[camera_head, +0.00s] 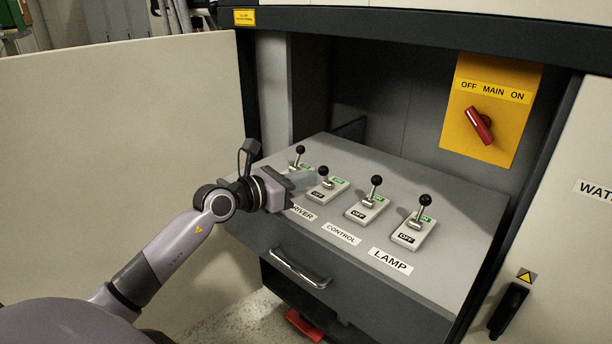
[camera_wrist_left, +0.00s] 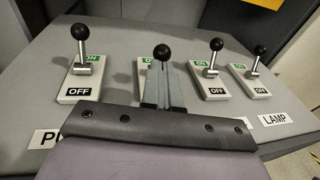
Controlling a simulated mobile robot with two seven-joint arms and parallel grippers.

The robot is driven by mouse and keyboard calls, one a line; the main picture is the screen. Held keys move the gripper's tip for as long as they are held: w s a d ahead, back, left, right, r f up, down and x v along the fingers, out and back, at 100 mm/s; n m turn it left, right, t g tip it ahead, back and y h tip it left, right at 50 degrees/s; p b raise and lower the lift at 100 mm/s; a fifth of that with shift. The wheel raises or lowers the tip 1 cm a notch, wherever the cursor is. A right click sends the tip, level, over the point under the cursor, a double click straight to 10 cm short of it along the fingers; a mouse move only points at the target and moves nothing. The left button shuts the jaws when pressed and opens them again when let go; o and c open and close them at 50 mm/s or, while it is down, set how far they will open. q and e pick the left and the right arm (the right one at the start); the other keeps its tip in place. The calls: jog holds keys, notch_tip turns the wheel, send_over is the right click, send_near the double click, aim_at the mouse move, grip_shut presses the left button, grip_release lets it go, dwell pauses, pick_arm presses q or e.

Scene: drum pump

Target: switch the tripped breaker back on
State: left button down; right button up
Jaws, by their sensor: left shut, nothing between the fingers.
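A row of several black-knobbed breaker levers stands on a sloped grey panel (camera_head: 455,235), each on a white plate marked ON at the far end and OFF at the near end. The second lever from the left (camera_head: 323,170), above the DRIVER label (camera_head: 303,213), leans lower and nearer its OFF end than the CONTROL lever (camera_head: 376,180), the LAMP lever (camera_head: 425,200) and the leftmost lever (camera_wrist_left: 82,32). My left gripper (camera_head: 308,180) is shut and empty, its fingers (camera_wrist_left: 164,88) right at the near side of the second lever, hiding most of its plate. Contact cannot be told.
A yellow plate with a red main switch (camera_head: 480,125) is on the back wall at right. An open cabinet door (camera_head: 120,150) stands at left. A drawer handle (camera_head: 300,268) sticks out below the panel. Neighbouring levers stand close on both sides of the fingers.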

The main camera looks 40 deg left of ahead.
pick_arm(q)
jog(key=shift+w+d, duration=0.1)
jog(key=shift+w, duration=0.2)
pick_arm(e)
jog(key=shift+f, duration=0.1)
pick_arm(q)
jog(key=shift+r, duration=0.15)
pick_arm(e)
jog(key=shift+r, duration=0.2)
pick_arm(q)
jog(key=shift+w+r+p, duration=0.15)
jog(key=shift+p, duration=0.15)
pick_arm(e)
jog(key=shift+d+r, duration=0.25)
jog(key=shift+d, duration=0.2)
